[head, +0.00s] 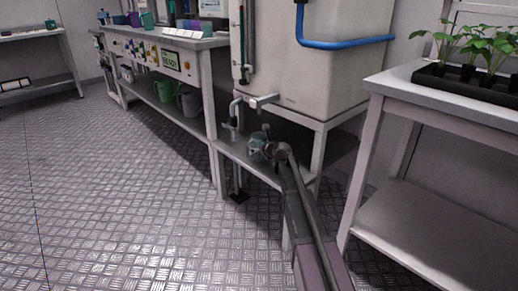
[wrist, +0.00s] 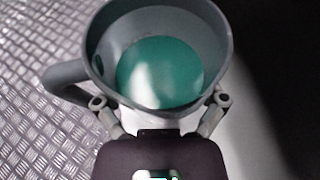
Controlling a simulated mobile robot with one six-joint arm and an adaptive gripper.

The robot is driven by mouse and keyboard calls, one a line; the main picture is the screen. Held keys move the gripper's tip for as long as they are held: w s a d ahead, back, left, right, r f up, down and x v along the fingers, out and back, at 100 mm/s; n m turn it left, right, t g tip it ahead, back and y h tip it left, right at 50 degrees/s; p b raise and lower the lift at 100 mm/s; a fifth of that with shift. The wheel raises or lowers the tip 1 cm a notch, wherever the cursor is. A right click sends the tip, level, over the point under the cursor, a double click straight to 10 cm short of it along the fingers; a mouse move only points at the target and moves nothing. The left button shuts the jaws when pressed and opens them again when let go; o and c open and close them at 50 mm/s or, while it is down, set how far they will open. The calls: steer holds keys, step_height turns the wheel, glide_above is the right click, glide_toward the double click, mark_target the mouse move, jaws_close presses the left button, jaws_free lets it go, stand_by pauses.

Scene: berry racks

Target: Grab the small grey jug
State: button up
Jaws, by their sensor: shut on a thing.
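A grey jug (wrist: 205,38) fills the upper middle of the wrist view, seen from above. Its mouth is open, its handle points left, and a green surface with a bright reflection shows inside. My gripper (wrist: 160,104) has one finger on each side of the jug and is shut on it. In the head view my gripper (head: 268,148) is at the lower shelf under the large tank. The jug is small and partly hidden there. I cannot tell whether it touches the shelf.
The lower shelf (head: 232,150) and frame legs surround my gripper, with a tap (head: 262,101) just above. A larger grey jug (head: 190,102) and a green jug (head: 164,90) stand under the bench at left. A plant table (head: 400,85) stands right. The floor at left is clear.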

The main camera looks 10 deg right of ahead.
steer(key=shift+r+p, duration=0.35)
steer(key=shift+r, duration=0.4)
steer(key=s+r+p, duration=0.1)
steer(key=s, duration=1.5)
steer(key=shift+r, duration=0.15)
steer(key=shift+r, duration=0.1)
